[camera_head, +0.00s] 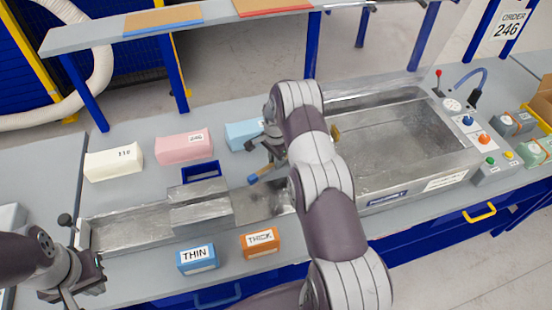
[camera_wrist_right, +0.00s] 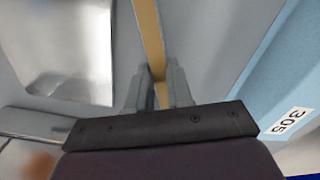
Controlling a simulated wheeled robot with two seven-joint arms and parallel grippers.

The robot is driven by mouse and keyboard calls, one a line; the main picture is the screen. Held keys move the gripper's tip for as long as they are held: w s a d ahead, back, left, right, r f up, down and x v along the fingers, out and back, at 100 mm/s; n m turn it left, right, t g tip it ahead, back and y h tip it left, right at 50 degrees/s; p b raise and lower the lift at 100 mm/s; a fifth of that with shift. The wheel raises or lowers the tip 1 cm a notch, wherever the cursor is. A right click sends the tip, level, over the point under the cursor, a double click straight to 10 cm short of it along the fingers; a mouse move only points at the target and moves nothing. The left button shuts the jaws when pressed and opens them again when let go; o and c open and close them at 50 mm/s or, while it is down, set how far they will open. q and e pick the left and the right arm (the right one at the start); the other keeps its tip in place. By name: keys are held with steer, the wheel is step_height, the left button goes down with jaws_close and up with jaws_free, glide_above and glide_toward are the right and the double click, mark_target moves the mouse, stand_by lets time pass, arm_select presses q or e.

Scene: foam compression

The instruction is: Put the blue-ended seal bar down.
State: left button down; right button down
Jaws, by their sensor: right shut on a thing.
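The seal bar shows its blue end (camera_head: 253,179) and a short tan length in the head view; my right arm hides its middle. A brownish piece at the arm's other side may be its far end. In the right wrist view the tan bar (camera_wrist_right: 150,45) runs up between the fingers. My right gripper (camera_head: 270,150), also in the right wrist view (camera_wrist_right: 154,92), is shut on the bar, in front of the light blue block. I cannot tell whether the bar touches the bench. My left gripper (camera_head: 68,292) is at the lower left, its fingers partly cut off and unclear.
The light blue block (camera_head: 243,134), pink block (camera_head: 184,147) and cream block (camera_head: 114,161) stand along the back. A metal press channel (camera_head: 130,227) lies in front. THIN (camera_head: 198,260) and THICK (camera_head: 260,243) boxes stand nearer. A metal chamber (camera_head: 400,140) is at right.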

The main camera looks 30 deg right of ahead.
steer(key=c, duration=1)
jaws_free()
steer(key=shift+f, duration=0.1)
